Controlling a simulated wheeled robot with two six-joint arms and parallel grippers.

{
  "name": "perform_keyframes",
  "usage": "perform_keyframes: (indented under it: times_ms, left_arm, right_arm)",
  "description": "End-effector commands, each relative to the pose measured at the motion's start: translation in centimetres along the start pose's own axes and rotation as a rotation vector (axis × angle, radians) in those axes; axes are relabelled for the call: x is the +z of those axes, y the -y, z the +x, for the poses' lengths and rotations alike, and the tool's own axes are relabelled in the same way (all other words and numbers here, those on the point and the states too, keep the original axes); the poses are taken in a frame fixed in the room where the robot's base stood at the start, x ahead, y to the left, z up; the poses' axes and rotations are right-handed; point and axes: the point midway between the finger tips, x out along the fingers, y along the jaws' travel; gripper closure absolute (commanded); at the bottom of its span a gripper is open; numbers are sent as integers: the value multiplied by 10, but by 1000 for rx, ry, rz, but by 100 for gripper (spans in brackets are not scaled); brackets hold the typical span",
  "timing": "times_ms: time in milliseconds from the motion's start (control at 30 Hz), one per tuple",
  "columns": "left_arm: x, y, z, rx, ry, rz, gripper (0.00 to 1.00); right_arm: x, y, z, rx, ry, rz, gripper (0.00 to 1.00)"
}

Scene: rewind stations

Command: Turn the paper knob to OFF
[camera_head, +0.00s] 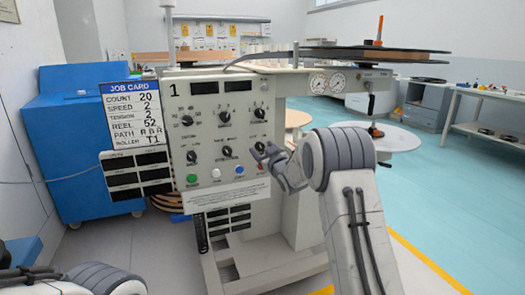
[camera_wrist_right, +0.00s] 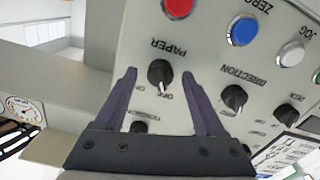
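The paper knob (camera_wrist_right: 159,73) is a black rotary knob on the grey panel, with PAPER, ON and OFF lettered around it. I cannot tell clearly where its pointer stands. My right gripper (camera_wrist_right: 160,76) is open, with one dark finger on each side of the knob and visible gaps between. In the head view my right gripper (camera_head: 262,154) is at the right edge of the panel, partly hiding the knob's area. My left gripper is out of view; only parts of my left arm show at the lower left.
The direction knob (camera_wrist_right: 234,97) is close beside the right finger. A red button (camera_wrist_right: 179,6) and a blue button (camera_wrist_right: 243,30) are near the knob. A job card (camera_head: 132,113) hangs left of the panel. A flat reel (camera_head: 360,52) extends above.

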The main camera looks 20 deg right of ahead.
Motion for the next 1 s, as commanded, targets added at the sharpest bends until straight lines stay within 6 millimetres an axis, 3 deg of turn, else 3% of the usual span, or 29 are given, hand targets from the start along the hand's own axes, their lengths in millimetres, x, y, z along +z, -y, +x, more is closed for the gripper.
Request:
perform_keyframes:
  times_ms: [267, 700, 1000]
  left_arm:
    - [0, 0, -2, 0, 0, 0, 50]
    - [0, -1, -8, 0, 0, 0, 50]
    - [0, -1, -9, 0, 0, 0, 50]
  right_arm:
    - [-1, -1, -17, 1, 1, 1, 29]
    - [-1, -1, -91, 1, 1, 0, 29]
    - [0, -1, -105, 1, 0, -1, 29]
